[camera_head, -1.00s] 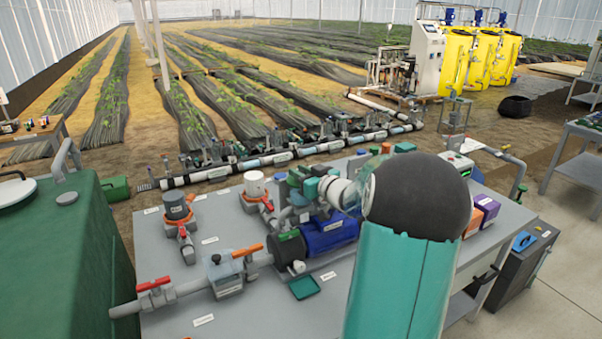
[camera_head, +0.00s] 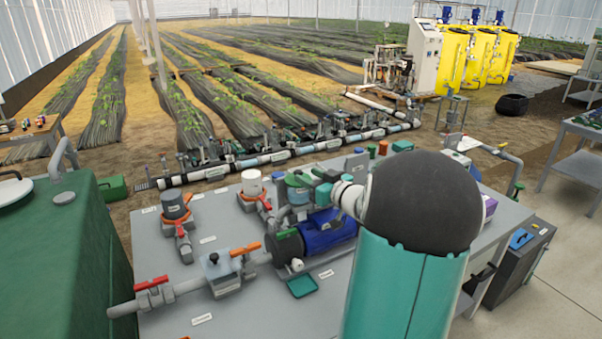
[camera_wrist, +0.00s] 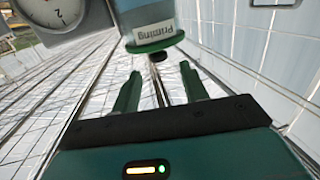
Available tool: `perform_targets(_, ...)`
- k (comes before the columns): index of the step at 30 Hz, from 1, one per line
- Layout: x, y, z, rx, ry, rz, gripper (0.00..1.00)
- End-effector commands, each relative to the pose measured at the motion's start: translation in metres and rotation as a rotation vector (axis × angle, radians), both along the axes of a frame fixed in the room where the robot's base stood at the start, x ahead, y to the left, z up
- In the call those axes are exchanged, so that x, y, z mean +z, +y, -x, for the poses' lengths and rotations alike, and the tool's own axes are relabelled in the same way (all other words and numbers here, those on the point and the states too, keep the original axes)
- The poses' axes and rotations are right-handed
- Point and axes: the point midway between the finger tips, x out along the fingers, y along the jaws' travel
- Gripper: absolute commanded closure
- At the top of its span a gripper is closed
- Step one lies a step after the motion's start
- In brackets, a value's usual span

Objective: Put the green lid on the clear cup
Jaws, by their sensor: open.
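In the wrist view the clear cup (camera_wrist: 150,14), tinted blue-green, carries a label that reads "Priming" upside down. The green lid (camera_wrist: 152,45) is a round disc against the cup's labelled end, with a small dark knob (camera_wrist: 156,57) on it. It appears to touch the cup; whether it is fully seated I cannot tell. My gripper (camera_wrist: 158,72) is open, its two green fingers apart, tips just short of the lid with the knob between them in the picture. Nothing shows held. In the head view my arm partly covers this area, and the cup and lid are hard to separate from the fittings.
A blue pump (camera_head: 328,230) and grey pipes with red and orange valve handles stand on the grey bench (camera_head: 255,315). A small green tray (camera_head: 302,287) lies in front of the pump. A dial gauge (camera_wrist: 62,15) shows close by in the wrist view.

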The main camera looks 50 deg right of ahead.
Motion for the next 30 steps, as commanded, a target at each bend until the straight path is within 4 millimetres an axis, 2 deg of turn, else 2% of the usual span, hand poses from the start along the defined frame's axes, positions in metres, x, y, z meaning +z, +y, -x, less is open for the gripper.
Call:
perform_targets(3, 0.002, 0.003, 0.027, -0.003, 0.001, 0.001, 0.56)
perform_targets(9, 0.003, 0.006, 0.058, -0.002, 0.001, 0.0, 0.56)
perform_targets(16, 0.004, 0.007, 0.066, 0.0, -0.001, 0.0, 0.56)
perform_targets(20, 0.006, 0.011, 0.06, -0.01, 0.008, 0.012, 0.56)
perform_targets(23, 0.015, 0.023, 0.044, -0.05, 0.038, 0.048, 0.56)
perform_targets(27, 0.034, 0.053, 0.015, -0.15, 0.11, 0.115, 0.56)
perform_targets(30, 0.046, 0.081, 0.003, -0.223, 0.172, 0.146, 0.56)
